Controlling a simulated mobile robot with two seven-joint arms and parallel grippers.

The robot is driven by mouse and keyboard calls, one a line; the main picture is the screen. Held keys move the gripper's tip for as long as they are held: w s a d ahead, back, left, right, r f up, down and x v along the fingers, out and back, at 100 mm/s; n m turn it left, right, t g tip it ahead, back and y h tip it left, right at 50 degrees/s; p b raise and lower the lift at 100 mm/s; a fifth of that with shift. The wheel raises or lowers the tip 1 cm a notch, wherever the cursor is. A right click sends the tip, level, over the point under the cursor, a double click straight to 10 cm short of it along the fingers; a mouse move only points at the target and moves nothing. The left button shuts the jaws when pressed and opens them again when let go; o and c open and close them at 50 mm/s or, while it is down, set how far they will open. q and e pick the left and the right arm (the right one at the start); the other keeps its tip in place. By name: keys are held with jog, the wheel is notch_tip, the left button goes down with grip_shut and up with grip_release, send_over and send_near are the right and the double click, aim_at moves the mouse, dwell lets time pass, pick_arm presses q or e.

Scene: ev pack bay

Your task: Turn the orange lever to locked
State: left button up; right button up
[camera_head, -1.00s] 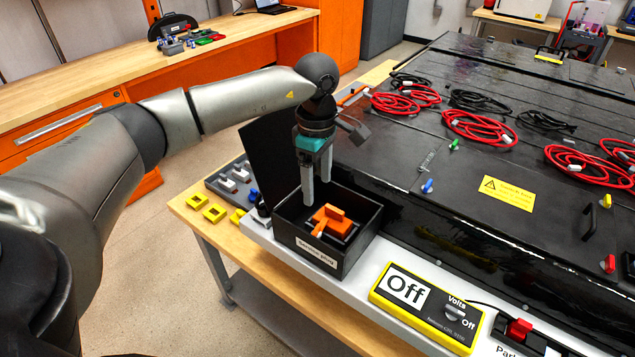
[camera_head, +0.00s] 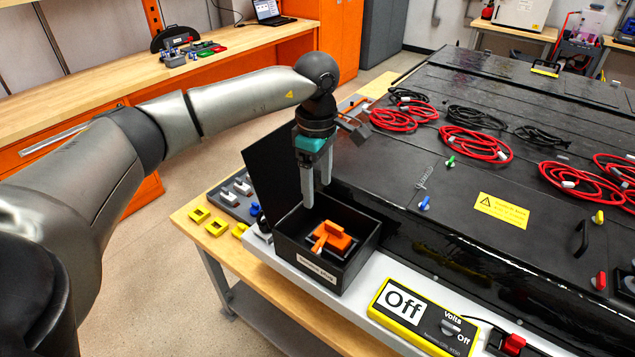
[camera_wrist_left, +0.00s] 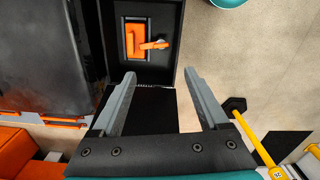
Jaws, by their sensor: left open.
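The orange lever (camera_head: 320,244) sits on an orange block inside an open black box (camera_head: 305,262) with a white label on its front. In the head view its handle points toward the front left. In the left wrist view the lever (camera_wrist_left: 155,44) extends right from the block. My left gripper (camera_head: 317,195) is open and empty, fingers pointing down, over the back part of the box and apart from the lever. Its two fingers (camera_wrist_left: 160,76) are spread wide in the wrist view. My right gripper is not in view.
The box's black lid (camera_head: 275,160) stands raised at its back left. A yellow meter (camera_head: 425,318) reading "Off" lies to the right front. A black pack top (camera_head: 400,165) with red and black cables fills the right. Yellow pieces (camera_head: 216,228) lie on the wooden table.

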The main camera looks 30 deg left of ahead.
pick_arm(q)
notch_tip(320, 180, up, 15)
jog(key=b, duration=0.1)
jog(key=shift+r, duration=0.15)
dwell(0.4)
